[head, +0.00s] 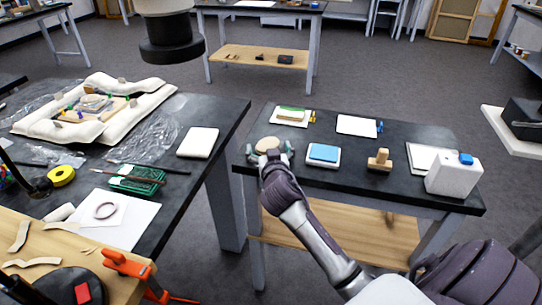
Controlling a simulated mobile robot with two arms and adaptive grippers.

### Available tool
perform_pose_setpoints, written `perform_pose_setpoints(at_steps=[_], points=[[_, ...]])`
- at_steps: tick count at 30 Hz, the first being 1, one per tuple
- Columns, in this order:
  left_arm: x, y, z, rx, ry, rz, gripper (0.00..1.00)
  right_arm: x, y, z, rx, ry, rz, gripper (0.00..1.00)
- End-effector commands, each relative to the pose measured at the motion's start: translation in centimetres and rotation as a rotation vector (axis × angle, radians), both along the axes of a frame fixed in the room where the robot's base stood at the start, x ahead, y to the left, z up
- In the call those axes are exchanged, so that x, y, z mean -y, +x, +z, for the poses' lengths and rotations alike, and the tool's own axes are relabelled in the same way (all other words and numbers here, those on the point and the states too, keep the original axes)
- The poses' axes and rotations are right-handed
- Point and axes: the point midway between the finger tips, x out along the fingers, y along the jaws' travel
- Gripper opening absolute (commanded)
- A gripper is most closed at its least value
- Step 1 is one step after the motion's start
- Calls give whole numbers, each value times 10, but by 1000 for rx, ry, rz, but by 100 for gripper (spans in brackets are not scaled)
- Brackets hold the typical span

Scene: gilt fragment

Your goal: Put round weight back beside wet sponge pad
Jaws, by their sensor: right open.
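A round tan disc (267,143), which looks like the round weight, is at the left end of the dark right-hand table. My right gripper (271,152) is open with its fingers around the near part of the disc. The fingers partly hide it, and I cannot tell whether they touch it or whether it rests on the tabletop. The wet sponge pad (323,152) looks like the blue pad on a white tray, just right of my gripper. My left gripper is out of view.
A wooden block with a knob (379,160) and a white box with a blue top (455,176) stand farther right. A gap separates this table from the cluttered left table (215,110).

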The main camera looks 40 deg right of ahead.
Motion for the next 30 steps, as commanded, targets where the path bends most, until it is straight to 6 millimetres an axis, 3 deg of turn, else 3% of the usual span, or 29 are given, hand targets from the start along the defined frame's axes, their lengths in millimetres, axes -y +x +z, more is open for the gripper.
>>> perform_pose_setpoints(at_steps=[15, 26, 30], points=[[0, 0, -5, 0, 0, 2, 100, -44, -87, 13, -2, 3, 0, 99], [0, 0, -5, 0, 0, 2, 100, -50, -100, 17, -1, 0, -1, 99], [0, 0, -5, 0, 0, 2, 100, -59, -95, -2, -39, -5, 43, 99]])
